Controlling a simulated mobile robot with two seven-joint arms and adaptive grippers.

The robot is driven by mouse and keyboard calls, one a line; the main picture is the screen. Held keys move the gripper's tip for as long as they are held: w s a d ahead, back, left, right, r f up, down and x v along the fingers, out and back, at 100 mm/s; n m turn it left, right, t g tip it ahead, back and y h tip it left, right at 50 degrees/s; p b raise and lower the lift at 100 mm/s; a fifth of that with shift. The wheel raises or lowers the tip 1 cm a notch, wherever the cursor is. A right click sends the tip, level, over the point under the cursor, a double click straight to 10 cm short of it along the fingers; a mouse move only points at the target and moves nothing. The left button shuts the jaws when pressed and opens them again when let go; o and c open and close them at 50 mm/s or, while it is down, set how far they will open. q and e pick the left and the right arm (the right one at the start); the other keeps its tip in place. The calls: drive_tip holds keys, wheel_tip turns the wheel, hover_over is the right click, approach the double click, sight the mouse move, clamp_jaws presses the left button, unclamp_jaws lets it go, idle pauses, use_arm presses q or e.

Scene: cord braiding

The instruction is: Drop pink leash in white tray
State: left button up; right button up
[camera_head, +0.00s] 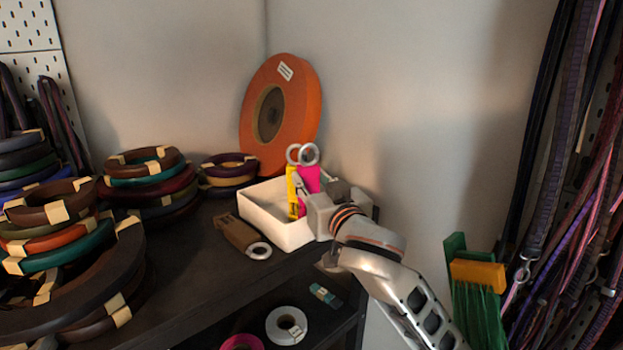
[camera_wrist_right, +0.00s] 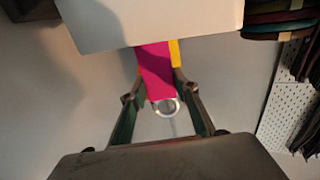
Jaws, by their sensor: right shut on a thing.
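The pink leash (camera_head: 309,179) is a flat bright pink strip with a metal ring at its upper end. My right gripper (camera_head: 305,190) is shut on it at the white tray (camera_head: 268,224), reaching in from the right. In the right wrist view the pink leash (camera_wrist_right: 154,72) shows between the fingers of the right gripper (camera_wrist_right: 160,90), its ring towards the palm. A pale wall, apparently the white tray (camera_wrist_right: 150,25), hides its far end. A yellow strip (camera_head: 292,192) with a ring stands right beside the pink one. My left gripper is out of view.
A large orange roll (camera_head: 292,117) stands behind the tray. Stacks of coiled leashes (camera_head: 150,185) fill the left of the dark shelf. A brown tag with a ring (camera_head: 240,234) lies just left of the tray. Many leashes (camera_head: 570,190) hang at the right.

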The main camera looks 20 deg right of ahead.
drive_tip(key=o, duration=1.2)
